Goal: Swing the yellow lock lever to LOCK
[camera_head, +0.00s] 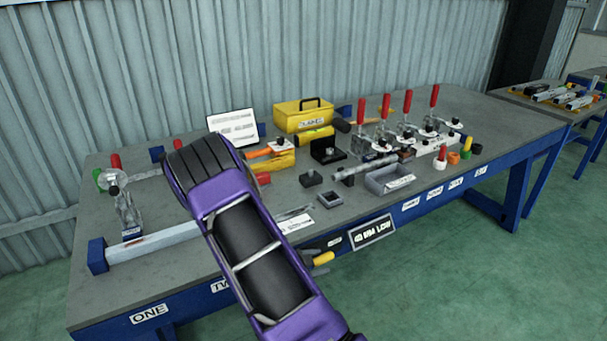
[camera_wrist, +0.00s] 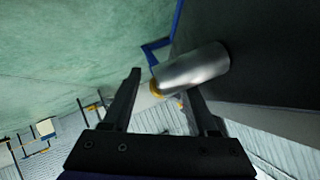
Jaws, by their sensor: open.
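A yellow lever or handle (camera_head: 323,258) sticks out at the bench's front edge, just right of my purple arm; its base is partly hidden by the arm. In the wrist view, a grey metal cylinder (camera_wrist: 195,70) juts from a dark surface, with a yellow part (camera_wrist: 154,88) at its left end. I cannot tell for certain that this is the same lever. My gripper (camera_wrist: 163,82) is open, its two dark fingers apart, with the yellow part showing between the tips. Contact cannot be made out. The head view does not clearly show the gripper.
The grey-topped bench (camera_head: 450,180) carries red-handled clamps (camera_head: 408,105), a yellow toolbox (camera_head: 303,115), a grey tray (camera_head: 390,180) and a long metal bar (camera_head: 160,240) at left. A sign (camera_head: 372,232) hangs on its front. The green floor (camera_head: 470,270) in front is clear.

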